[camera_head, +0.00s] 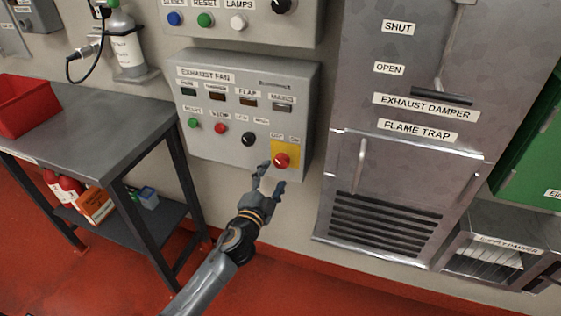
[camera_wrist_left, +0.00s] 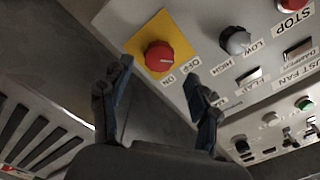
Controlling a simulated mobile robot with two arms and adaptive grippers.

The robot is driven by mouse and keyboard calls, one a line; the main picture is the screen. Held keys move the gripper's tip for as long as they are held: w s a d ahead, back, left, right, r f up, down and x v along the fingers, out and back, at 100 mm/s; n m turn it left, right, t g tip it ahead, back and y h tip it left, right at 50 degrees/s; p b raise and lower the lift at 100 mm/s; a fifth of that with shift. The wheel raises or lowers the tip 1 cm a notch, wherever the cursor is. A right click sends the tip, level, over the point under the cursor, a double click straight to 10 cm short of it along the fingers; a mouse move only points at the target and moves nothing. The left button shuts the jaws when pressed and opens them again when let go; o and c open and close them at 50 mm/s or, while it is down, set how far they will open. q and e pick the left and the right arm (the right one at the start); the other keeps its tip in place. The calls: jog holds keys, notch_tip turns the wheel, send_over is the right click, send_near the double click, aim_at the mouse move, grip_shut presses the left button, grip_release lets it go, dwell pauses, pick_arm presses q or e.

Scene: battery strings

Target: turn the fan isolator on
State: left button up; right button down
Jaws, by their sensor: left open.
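The fan isolator is a red rotary knob (camera_head: 282,160) on a yellow plate (camera_head: 291,149) at the lower right of the grey exhaust fan panel (camera_head: 240,158). OFF and ON labels sit above it in the head view. In the left wrist view the red knob (camera_wrist_left: 159,57) and yellow plate (camera_wrist_left: 178,32) show clearly, with the ON and OFF labels beside them. My left gripper (camera_head: 268,180) is open and empty, just below the knob. Its two fingers (camera_wrist_left: 160,98) stand apart and the knob shows beyond the gap, apparently not touched. My right gripper is not in view.
On the same panel are a green button (camera_head: 193,123), a red button (camera_head: 220,128) and a black knob (camera_head: 248,139). The exhaust damper housing (camera_head: 400,130) with its handles stands close at right. A grey table (camera_head: 95,115) with a red bin (camera_head: 27,106) stands at left.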

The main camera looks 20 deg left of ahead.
aim_at(280, 164)
pick_arm(q)
jog(key=w, duration=0.7)
jog(key=shift+w+d, duration=0.1)
jog(key=shift+d, duration=0.05)
jog(key=c, duration=1.2)
